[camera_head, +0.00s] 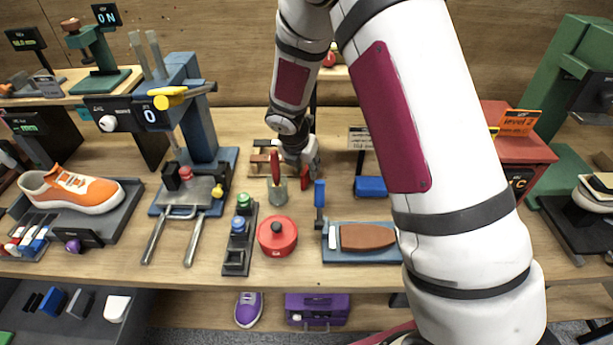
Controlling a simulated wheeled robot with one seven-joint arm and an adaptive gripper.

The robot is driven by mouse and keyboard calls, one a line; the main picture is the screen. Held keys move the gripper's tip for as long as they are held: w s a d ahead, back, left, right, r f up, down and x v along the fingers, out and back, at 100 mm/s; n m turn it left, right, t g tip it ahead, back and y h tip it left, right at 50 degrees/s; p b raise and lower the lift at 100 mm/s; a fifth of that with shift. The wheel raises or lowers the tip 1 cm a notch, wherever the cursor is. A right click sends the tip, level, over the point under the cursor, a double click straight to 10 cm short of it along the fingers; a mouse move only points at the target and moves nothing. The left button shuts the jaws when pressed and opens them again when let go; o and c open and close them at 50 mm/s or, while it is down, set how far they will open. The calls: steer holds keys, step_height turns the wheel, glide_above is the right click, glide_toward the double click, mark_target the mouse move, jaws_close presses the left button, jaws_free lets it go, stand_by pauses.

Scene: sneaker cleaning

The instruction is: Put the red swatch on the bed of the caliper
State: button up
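My gripper (304,179) is small in the head view, pointing down over the middle of the bench beside a low wooden rack (262,163). Red shows at its fingertips, but I cannot tell whether this is the red swatch or part of the gripper. Whether the fingers are open or shut is too small to tell. No thing is clearly recognisable as the red swatch. No caliper can be named with certainty. A blue machine (200,125) with a "0" display and a yellow handle stands left of my gripper.
A grey cup (279,198) with a red-handled tool stands close to my gripper. A round red tin (277,237), a bottle holder (239,255) and a blue tray (372,256) with a brown block are in front. An orange sneaker (75,190) sits at left. My arm hides much of the right.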

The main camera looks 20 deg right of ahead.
steer(key=shift+w+d+f, duration=0.1)
steer(key=shift+f, duration=0.25)
steer(key=shift+c, duration=0.3)
jaws_close()
steer(key=shift+r, duration=0.1)
